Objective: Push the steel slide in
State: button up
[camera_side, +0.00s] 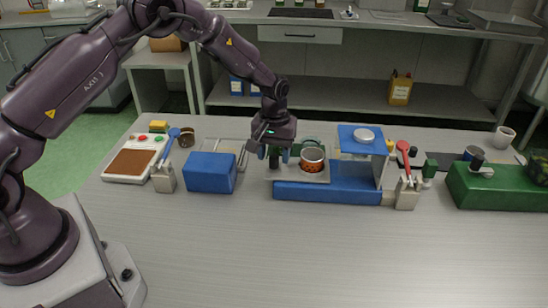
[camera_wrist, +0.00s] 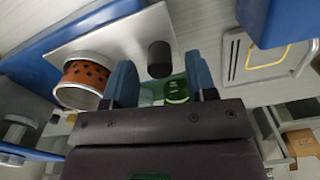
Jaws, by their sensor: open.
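The steel slide (camera_side: 289,176) is a flat plate sticking out to the left of a blue press-like fixture (camera_side: 328,192) with a raised blue top (camera_side: 356,144). A reddish, dark-spotted tin (camera_side: 313,162) stands on the slide; it also shows in the wrist view (camera_wrist: 84,82). A dark upright knob (camera_wrist: 159,58) stands near the slide's outer end. My gripper (camera_side: 275,157) is open over that end. In the wrist view its two blue fingers (camera_wrist: 163,78) are spread, with the knob just beyond the gap between them. I cannot tell whether they touch it.
A blue block (camera_side: 210,172) stands left of the fixture. Stands with a blue-handled (camera_side: 164,178) and a red-handled tool (camera_side: 406,193) flank the work. A green machine (camera_side: 495,188) is at the right. The table front is clear.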

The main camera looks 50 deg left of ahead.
aim_at(305, 160)
jog(key=shift+f, duration=0.9)
jog(key=shift+c, duration=0.5)
grip_shut()
jog(key=w+d, duration=0.5)
jog(key=shift+w+d, duration=0.15)
jog(key=shift+w, duration=0.1)
jog(key=shift+o, duration=0.5)
grip_release()
jog(key=shift+r, duration=0.1)
notch_tip(305, 160, up, 13)
